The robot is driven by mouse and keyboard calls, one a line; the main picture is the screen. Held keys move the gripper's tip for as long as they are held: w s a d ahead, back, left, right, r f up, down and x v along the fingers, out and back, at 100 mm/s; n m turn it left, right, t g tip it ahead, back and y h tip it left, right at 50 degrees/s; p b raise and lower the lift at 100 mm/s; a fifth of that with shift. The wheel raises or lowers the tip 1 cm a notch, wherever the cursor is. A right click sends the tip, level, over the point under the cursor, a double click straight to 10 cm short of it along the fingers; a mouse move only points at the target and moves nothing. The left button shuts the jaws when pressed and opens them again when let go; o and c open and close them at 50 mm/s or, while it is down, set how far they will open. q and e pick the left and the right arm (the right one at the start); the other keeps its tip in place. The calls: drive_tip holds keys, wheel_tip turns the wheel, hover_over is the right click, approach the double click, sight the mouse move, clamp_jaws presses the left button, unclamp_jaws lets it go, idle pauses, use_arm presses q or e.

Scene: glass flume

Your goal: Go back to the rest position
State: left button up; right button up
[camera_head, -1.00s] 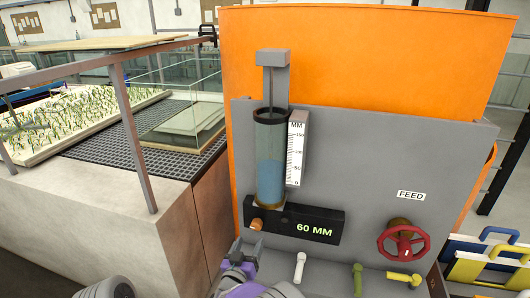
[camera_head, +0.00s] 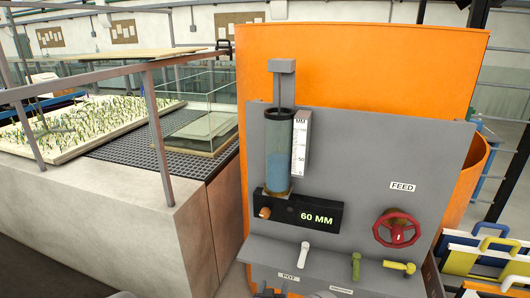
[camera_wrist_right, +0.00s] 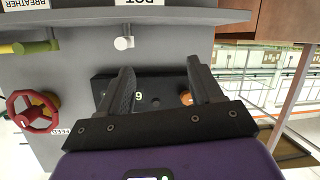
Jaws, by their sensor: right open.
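My right gripper (camera_head: 271,290) barely shows at the bottom edge of the head view, as small dark tips below the grey panel's ledge. In the right wrist view my right gripper (camera_wrist_right: 160,68) is open, its two black fingers apart with nothing between them. That view is upside down and shows the panel beyond the fingers, with part of the black display behind them. My left gripper is not in view.
The grey panel (camera_head: 365,155) carries a water tube (camera_head: 279,160), a black display (camera_head: 317,216) reading 60 MM, a red feed wheel (camera_head: 397,229), and white, green and yellow valves on its ledge. An orange tank (camera_head: 360,62) stands behind. A concrete flume (camera_head: 100,215) is at left.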

drive_tip(key=s+d+f+g+y+b, duration=0.1)
drive_tip(key=s+d+f+g+y, duration=0.15)
drive_tip(key=s+f, duration=0.45)
drive_tip(key=s+d+f+g+y+b, duration=0.1)
drive_tip(key=s+d+f+g, duration=0.35)
drive_tip(key=f, duration=0.45)
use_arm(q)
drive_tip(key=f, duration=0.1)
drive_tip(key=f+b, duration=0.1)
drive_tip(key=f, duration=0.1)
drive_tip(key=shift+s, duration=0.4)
use_arm(e)
drive_tip(key=s+f+m+g+y, duration=0.1)
drive_tip(key=s+f+g+y, duration=0.1)
drive_tip(key=s, duration=0.9)
drive_tip(key=s+f+m+g+y, duration=0.1)
drive_tip(key=s+f+g, duration=0.3)
drive_tip(key=s, duration=0.7)
drive_tip(key=shift+a+g+y, duration=0.15)
drive_tip(key=shift+g+y, duration=0.15)
drive_tip(key=shift+y, duration=0.05)
